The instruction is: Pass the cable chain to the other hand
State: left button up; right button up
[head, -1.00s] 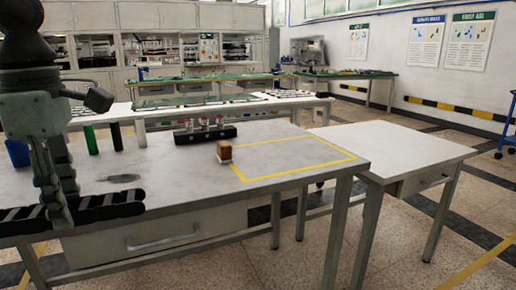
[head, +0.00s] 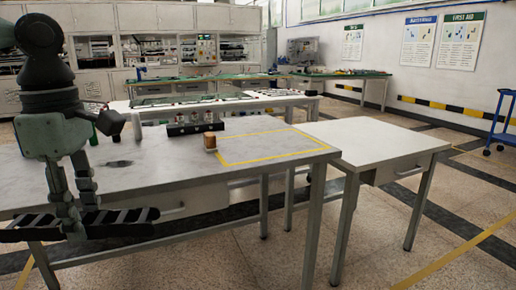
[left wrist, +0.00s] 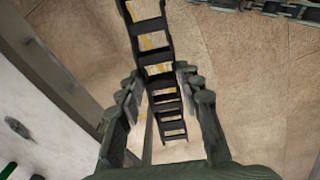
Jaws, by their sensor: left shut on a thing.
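The cable chain (head: 120,217) is a black, ladder-like strip of links. My left gripper (head: 76,226) comes in from the left of the head view, pointing down. It is shut on the chain, which sticks out on both sides in front of the table's near edge. In the left wrist view the chain (left wrist: 151,42) runs between the two fingers (left wrist: 165,95), with floor seen behind it. My right gripper is not seen in the head view.
A grey table (head: 150,185) carries a brown block (head: 210,141), a black rack (head: 190,129) and a yellow taped outline (head: 276,148). A white side table (head: 370,136) adjoins at right. A blue cart (head: 498,139) stands far right. Floor is open at front right.

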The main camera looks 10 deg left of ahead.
pick_arm(q)
jog(key=w+d+f+m, duration=0.4)
jog(key=d+f+m, duration=0.2)
jog(key=f+m, duration=0.45)
jog(key=w+d+f+m, duration=0.5)
jog(key=d+f+m, duration=0.1)
jog(key=f+m, duration=0.45)
jog(key=a+r+n, duration=0.2)
jog(key=a+r, duration=0.2)
jog(key=a, duration=0.6)
jog(key=a+r+n, duration=0.2)
jog(key=a+r, duration=0.1)
jog(key=a, duration=0.8)
jog(key=s+a+f+n, duration=0.3)
jog(key=s+a+f, duration=0.1)
jog(key=s+a, duration=0.3)
jog(key=shift+s+f, duration=0.35)
jog(key=shift+f, duration=0.05)
jog(key=shift+a+f, duration=0.1)
jog(key=shift+w+d, duration=0.1)
jog(key=shift+d, duration=0.15)
